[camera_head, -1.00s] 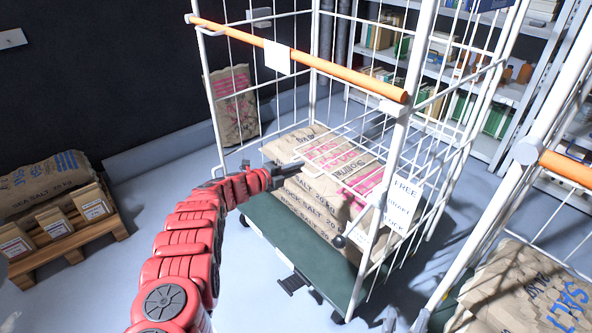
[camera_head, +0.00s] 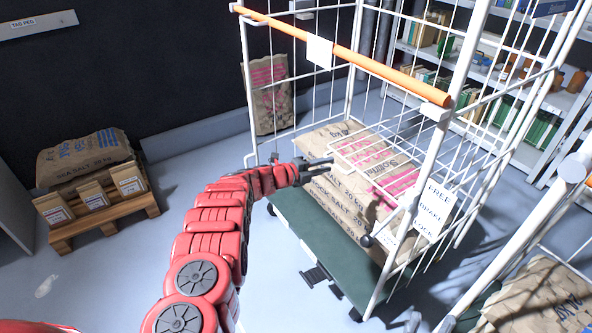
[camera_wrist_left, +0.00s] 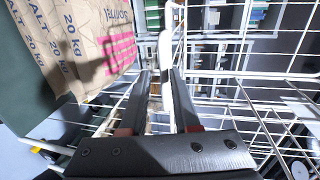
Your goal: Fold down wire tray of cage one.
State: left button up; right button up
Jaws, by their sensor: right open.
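A white wire cage trolley with an orange bar (camera_head: 345,54) stands in the middle of the head view. Inside it a wire tray (camera_head: 398,152) shows as a grid over the salt bags (camera_head: 345,200); its exact tilt is hard to tell. The bags lie on the green base (camera_head: 300,225). My left gripper (camera_head: 328,167) is at the cage's open front, close to the tray's near left corner. Its two fingers are apart. In the left wrist view, a white bar (camera_wrist_left: 166,62) shows between the fingers (camera_wrist_left: 160,75); I cannot tell whether they touch it. My right gripper is not seen.
A sign card (camera_head: 432,208) hangs on the cage's right front post. A second cage (camera_head: 500,240) stands close on the right. A pallet (camera_head: 105,222) with bags is at left, and shelves (camera_head: 500,75) stand behind. The floor between pallet and cage is clear.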

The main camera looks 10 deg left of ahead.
pick_arm(q)
jog(key=p+v, duration=0.4)
jog(key=v, duration=1.1)
jog(key=shift+s+a+p, duration=0.15)
jog(key=shift+s+p, duration=0.2)
jog(key=shift+p, duration=0.05)
